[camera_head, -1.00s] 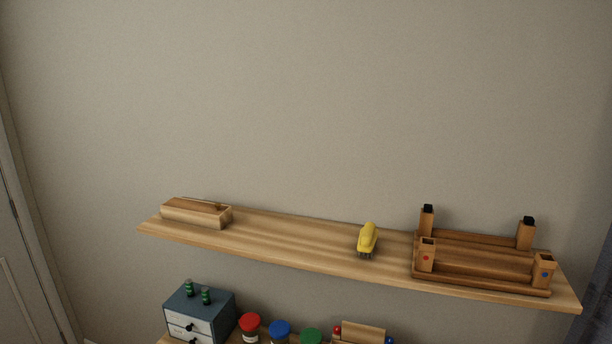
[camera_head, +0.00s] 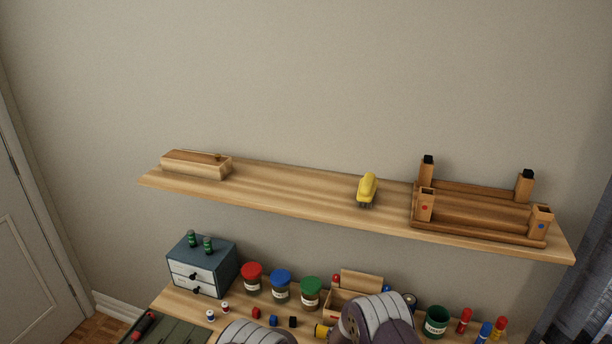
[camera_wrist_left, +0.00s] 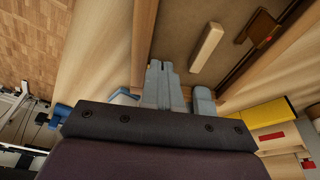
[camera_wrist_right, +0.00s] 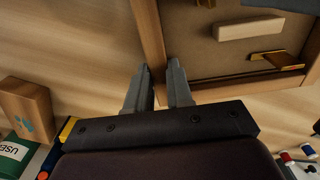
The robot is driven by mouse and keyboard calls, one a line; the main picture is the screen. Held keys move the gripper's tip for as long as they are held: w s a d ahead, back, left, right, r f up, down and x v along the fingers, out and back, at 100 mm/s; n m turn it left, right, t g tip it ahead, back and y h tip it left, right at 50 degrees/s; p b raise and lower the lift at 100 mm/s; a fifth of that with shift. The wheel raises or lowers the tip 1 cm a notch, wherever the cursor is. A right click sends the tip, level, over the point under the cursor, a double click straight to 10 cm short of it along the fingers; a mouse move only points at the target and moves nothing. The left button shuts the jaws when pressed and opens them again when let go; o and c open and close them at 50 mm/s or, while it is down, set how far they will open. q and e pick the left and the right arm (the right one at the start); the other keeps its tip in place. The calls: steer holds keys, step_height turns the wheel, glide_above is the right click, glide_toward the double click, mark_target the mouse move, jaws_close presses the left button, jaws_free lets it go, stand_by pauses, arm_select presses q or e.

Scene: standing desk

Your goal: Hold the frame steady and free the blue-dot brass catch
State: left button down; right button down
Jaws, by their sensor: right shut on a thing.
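The frame shows as a brown wooden border around a tan backing in the right wrist view (camera_wrist_right: 148,28) and the left wrist view (camera_wrist_left: 143,40). My right gripper (camera_wrist_right: 158,72) is shut on its side bar. My left gripper (camera_wrist_left: 161,66) has its fingers together beside the frame's inner edge, with nothing visible between them. A brass-coloured catch (camera_wrist_right: 278,57) lies at the border in the right wrist view. A brownish catch (camera_wrist_left: 262,27) with a red mark shows in the left wrist view. I make out no blue dot on either. The head view shows neither gripper.
A pale bar (camera_wrist_right: 250,28) lies on the backing. A paw-marked wooden block (camera_wrist_right: 28,108) and a green USED container (camera_wrist_right: 15,150) stand nearby. A yellow block (camera_wrist_left: 257,114) is right of my left gripper. The shelf (camera_head: 290,195) holds a rack with red and blue dots (camera_head: 480,212).

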arm_select(q)
steer(key=shift+a, duration=0.1)
steer(key=shift+s+a, duration=0.15)
steer(key=shift+r, duration=0.15)
steer(key=v, duration=0.2)
steer(key=d+v, duration=0.1)
steer(key=v, duration=0.2)
steer(key=shift+r, duration=0.45)
steer(key=shift+w+a+f, duration=0.1)
steer(key=shift+w+f, duration=0.3)
steer(key=shift+f, duration=0.6)
steer(key=shift+w+a+f, duration=0.1)
steer(key=shift+w+f, duration=0.25)
steer(key=shift+f, duration=0.65)
steer(key=shift+w+a+f, duration=0.1)
steer(key=shift+w+f, duration=0.3)
steer(key=shift+f, duration=0.6)
